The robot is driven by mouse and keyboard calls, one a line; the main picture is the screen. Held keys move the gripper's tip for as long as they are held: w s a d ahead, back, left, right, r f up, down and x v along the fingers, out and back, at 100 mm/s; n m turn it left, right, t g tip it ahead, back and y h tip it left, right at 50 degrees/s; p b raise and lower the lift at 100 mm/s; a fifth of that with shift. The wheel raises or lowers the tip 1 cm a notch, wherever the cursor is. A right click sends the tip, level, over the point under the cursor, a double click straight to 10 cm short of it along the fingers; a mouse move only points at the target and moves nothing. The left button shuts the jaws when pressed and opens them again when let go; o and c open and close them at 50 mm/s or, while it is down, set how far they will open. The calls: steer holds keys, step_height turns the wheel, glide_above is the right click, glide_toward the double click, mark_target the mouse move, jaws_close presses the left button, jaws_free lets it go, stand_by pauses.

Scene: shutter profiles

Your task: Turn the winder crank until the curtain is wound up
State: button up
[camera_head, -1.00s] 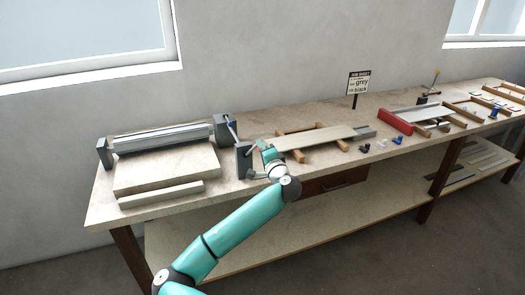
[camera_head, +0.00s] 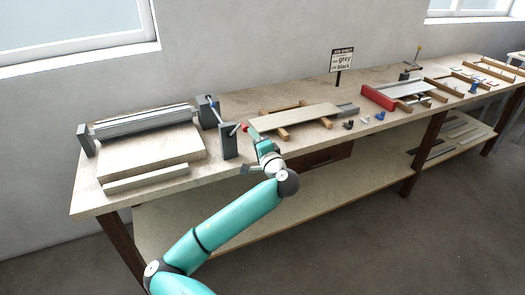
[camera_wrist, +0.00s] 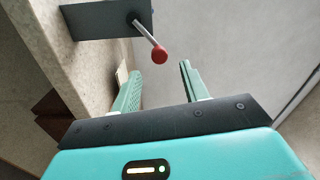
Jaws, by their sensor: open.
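The winder crank is a pale rod with a red knob (camera_head: 245,127), standing out from a dark grey bracket (camera_head: 229,141) on the bench. In the wrist view the red knob (camera_wrist: 160,54) lies just beyond my fingertips, in line with the gap between them. My gripper (camera_wrist: 160,68) is open and empty, its green fingers either side of that gap. In the head view my gripper (camera_head: 254,133) is close to the knob; whether they touch is unclear. The curtain roller (camera_head: 145,121) is a grey bar between dark end brackets at the left, above a pale slab (camera_head: 150,156).
Right of the crank, a pale slat (camera_head: 285,119) lies on wooden battens. The bench's front edge runs under my arm.

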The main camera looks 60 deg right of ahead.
steer(key=v, duration=0.6)
steer(key=shift+s+a, duration=0.2)
steer(key=shift+s, duration=0.05)
steer(key=shift+d, duration=0.1)
